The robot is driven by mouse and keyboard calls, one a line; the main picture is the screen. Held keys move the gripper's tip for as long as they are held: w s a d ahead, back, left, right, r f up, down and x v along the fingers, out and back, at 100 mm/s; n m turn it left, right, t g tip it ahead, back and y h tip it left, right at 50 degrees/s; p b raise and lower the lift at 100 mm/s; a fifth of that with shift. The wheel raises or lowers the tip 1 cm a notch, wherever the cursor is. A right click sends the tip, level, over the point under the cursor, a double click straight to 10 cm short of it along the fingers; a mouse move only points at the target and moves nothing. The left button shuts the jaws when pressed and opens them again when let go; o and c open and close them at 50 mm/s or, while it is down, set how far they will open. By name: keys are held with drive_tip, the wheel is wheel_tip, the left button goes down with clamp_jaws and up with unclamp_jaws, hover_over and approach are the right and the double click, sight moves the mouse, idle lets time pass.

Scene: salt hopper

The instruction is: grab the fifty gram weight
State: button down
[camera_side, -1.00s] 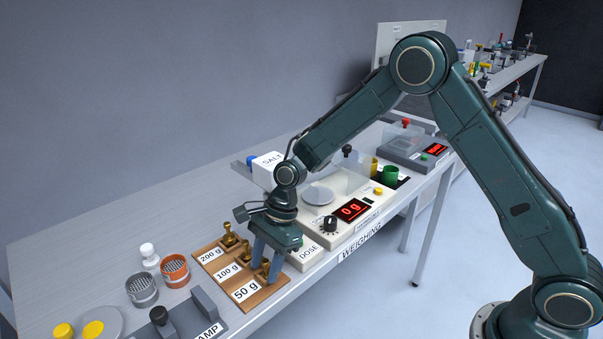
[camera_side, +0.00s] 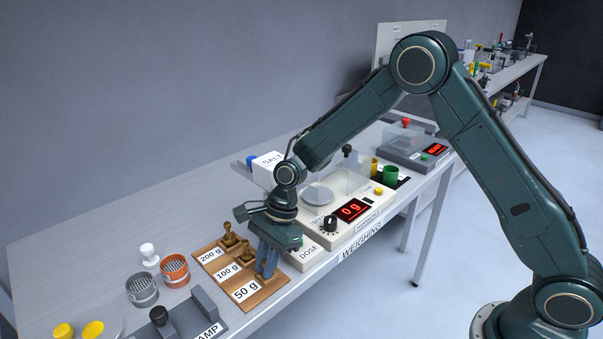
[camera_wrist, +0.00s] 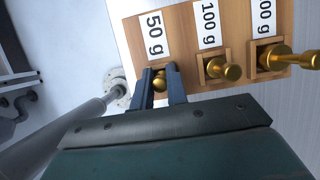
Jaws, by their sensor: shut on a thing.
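The fifty gram weight is a small brass piece (camera_wrist: 160,80) at the slot labelled 50 g, seen between my fingers in the wrist view. My gripper (camera_wrist: 161,74) is shut on it, one finger on each side. In the side view my gripper (camera_side: 267,274) points down at the 50 g end of the wooden weight holder (camera_side: 267,292), and its fingers hide most of the weight. The weight appears to be still at its slot; whether it touches the bottom is hidden.
The 100 g weight (camera_wrist: 223,70) and the 200 g weight (camera_wrist: 275,57) stand in neighbouring slots. The weighing scale (camera_side: 350,211) reads 0 g behind my gripper. An orange cup (camera_side: 175,270) and a grey cup (camera_side: 142,290) stand left of the holder.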

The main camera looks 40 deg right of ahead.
sight(265, 260)
drive_tip(key=shift+r, duration=4.95)
drive_tip(key=shift+r, duration=0.1)
